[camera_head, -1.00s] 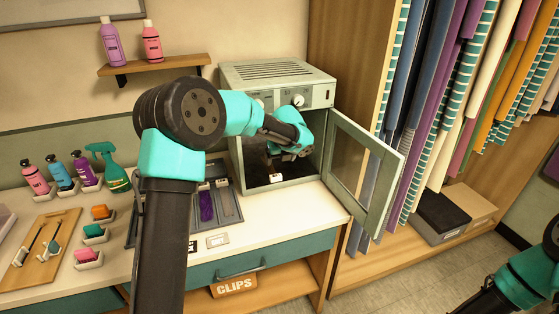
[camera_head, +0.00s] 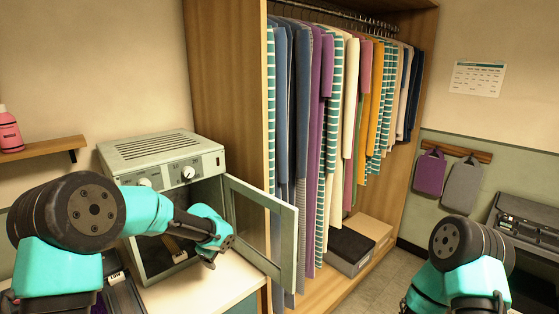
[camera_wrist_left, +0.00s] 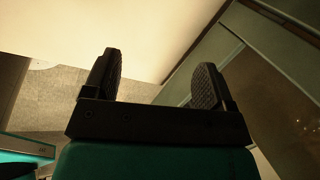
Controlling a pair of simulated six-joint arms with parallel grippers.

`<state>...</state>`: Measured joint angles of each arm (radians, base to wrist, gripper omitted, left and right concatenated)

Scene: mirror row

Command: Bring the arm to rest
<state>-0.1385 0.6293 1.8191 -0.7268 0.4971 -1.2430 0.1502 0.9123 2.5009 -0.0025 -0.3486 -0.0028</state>
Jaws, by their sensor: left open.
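My left arm reaches in from the left in the head view. My left gripper (camera_head: 211,258) is in front of the open cabinet (camera_head: 165,150), near the inner side of its door (camera_head: 262,230). The wrist view shows the left gripper's two dark pads (camera_wrist_left: 158,82) wide apart with nothing between them. The cabinet's interior is partly hidden behind my left arm. My right arm shows at the lower right of the head view, but its gripper is out of the picture.
The glazed door stands open toward the clothes rack (camera_head: 340,130). Pale counter (camera_head: 235,285) lies below the gripper.

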